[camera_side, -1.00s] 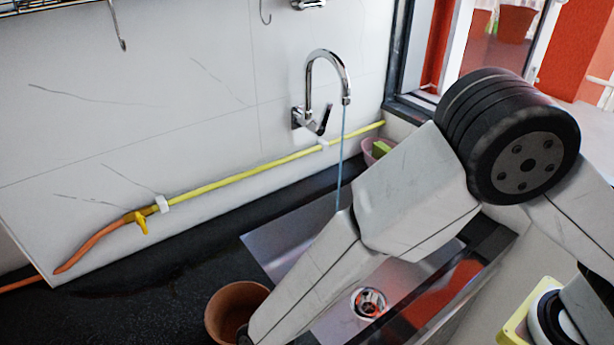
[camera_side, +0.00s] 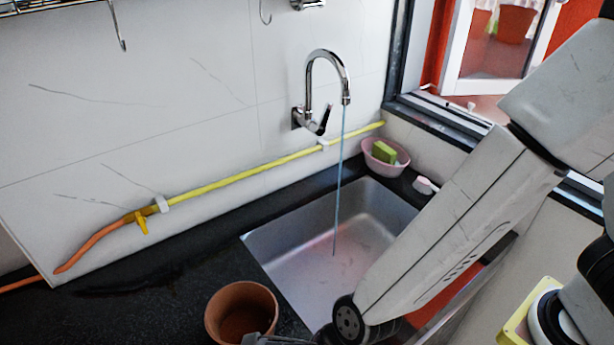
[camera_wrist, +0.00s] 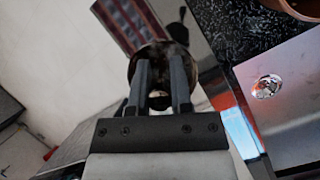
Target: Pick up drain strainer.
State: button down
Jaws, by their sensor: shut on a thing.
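My gripper (camera_wrist: 161,66) shows in the wrist view with its two dark fingers around a round, shiny brownish thing, which looks like the drain strainer (camera_wrist: 160,50). It is shut on this and holds it clear of the sink, off to the left of the basin in this view. The fingers hide part of the strainer. The metal sink (camera_side: 318,250) is in the middle of the side view, and its drain (camera_wrist: 267,87) shows in the wrist view. In the side view my arm hides the drain, and my gripper is mostly cut off at the bottom edge.
A clay pot (camera_side: 242,312) stands on the black counter (camera_side: 130,310) left of the sink. Water runs from the tap (camera_side: 328,85) into the basin. A pink bowl (camera_side: 384,160) with a green sponge (camera_side: 384,151) is at the back corner.

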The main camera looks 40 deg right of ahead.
jog(key=shift+s+d+r, duration=0.2)
jog(key=shift+s+d, duration=0.15)
jog(key=shift+d, duration=0.05)
jog(key=shift+w, duration=0.1)
dwell(0.4)
jog(key=shift+w+d, duration=0.25)
jog(key=shift+w, duration=0.35)
jog(key=w+d+r+m+t, duration=0.15)
jog(key=w+d+m, duration=0.35)
jog(key=w+d, duration=1)
jog(key=w+d+m+h, duration=0.1)
jog(key=w+d+m, duration=0.1)
jog(key=d, duration=0.8)
jog(key=w+d+m+t+h, duration=0.1)
jog(key=w+d, duration=0.4)
jog(key=d, duration=0.6)
jog(key=shift+d+r+m, duration=0.25)
jog(key=shift+d+m, duration=0.05)
jog(key=shift+m, duration=0.3)
jog(key=shift+w+f, duration=0.1)
jog(key=shift+w, duration=0.15)
